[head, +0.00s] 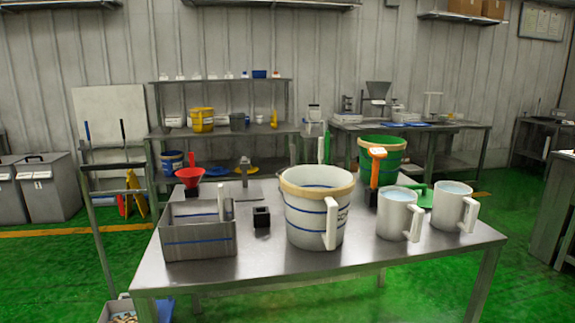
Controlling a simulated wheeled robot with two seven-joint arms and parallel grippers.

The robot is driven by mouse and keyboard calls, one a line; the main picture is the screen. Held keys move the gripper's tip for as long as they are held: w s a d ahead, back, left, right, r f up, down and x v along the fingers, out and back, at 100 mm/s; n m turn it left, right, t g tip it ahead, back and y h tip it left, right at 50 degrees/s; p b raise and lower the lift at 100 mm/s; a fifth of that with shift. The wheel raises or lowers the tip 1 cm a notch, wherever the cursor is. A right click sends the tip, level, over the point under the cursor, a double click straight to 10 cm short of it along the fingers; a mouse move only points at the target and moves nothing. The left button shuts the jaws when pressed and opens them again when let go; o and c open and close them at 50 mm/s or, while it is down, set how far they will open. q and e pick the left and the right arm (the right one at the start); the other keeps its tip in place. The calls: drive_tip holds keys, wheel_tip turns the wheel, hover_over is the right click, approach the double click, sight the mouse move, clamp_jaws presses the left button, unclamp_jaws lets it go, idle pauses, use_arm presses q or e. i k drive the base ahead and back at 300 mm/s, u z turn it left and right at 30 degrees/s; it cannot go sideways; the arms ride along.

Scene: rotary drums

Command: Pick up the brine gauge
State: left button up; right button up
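An upright orange instrument (375,170) with a pale-faced head stands at the back right of the steel table (280,262), behind the mugs; it looks most like the brine gauge, but I cannot read a label. Its lower end is dark, and I cannot tell what supports it. A small black block with an opening in its top (261,217) sits on the table between the grey bin and the large white pitcher. Neither of my grippers is in view.
The white pitcher (312,222) with a tan rim stands mid-table. Two white mugs of liquid (399,216) (453,208) stand right. A grey open bin (198,243) stands left. A red funnel (191,175) and green bucket (388,148) are behind. The table's front strip is clear.

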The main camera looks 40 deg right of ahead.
sight(377, 153)
drive_tip(key=u, duration=2.35)
drive_tip(key=k, duration=2.4)
drive_tip(key=z, duration=0.95)
